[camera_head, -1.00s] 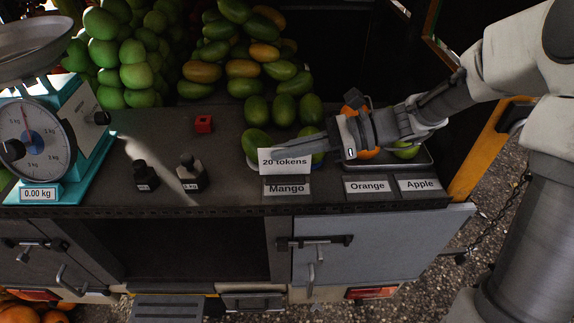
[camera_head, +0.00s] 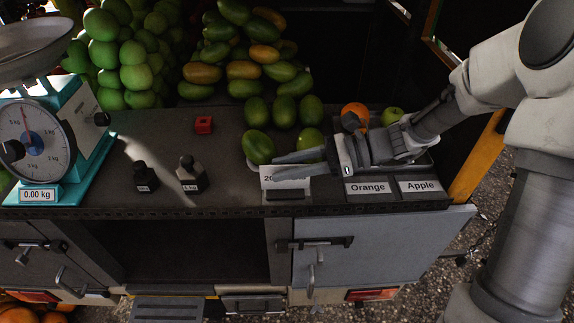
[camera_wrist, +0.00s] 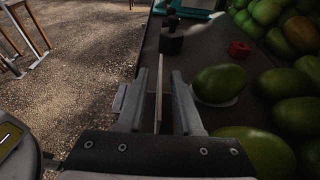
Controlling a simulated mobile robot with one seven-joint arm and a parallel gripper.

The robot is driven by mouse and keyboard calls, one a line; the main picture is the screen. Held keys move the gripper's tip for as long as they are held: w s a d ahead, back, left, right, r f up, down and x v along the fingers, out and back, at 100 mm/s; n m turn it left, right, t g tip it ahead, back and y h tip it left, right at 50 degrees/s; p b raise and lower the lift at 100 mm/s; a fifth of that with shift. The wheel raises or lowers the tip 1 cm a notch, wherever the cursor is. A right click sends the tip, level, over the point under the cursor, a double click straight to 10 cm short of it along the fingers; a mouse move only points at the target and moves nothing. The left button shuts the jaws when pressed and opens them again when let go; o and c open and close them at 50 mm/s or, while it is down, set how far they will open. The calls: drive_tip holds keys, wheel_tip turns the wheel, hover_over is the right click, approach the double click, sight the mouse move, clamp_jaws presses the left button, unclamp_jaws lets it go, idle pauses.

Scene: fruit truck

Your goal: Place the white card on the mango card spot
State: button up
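The white card (camera_head: 287,184), with "20" showing in print, stands upright at the counter's front edge at the mango spot, left of the Orange label. The Mango label is hidden from view. In the head view my gripper (camera_head: 274,166) reaches in from the right, its fingers spread apart at the card's top and covering part of its print. In the wrist view the card (camera_wrist: 158,92) is a thin edge-on strip between the two fingers of my gripper (camera_wrist: 160,82), with gaps beside it. My gripper is open around the card.
The Orange label (camera_head: 368,188) and Apple label (camera_head: 419,186) stand to the right. Mangoes (camera_head: 258,147) lie just behind my gripper. Dark weights (camera_head: 191,178), a red cube (camera_head: 203,125) and a scale (camera_head: 52,140) are left. Counter between weights and card is clear.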

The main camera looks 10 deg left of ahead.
drive_tip(key=shift+d+r, duration=0.1)
drive_tip(key=shift+r, duration=0.15)
drive_tip(key=v, duration=0.7)
drive_tip(key=shift+w+d, duration=0.1)
drive_tip(key=shift+d, duration=0.1)
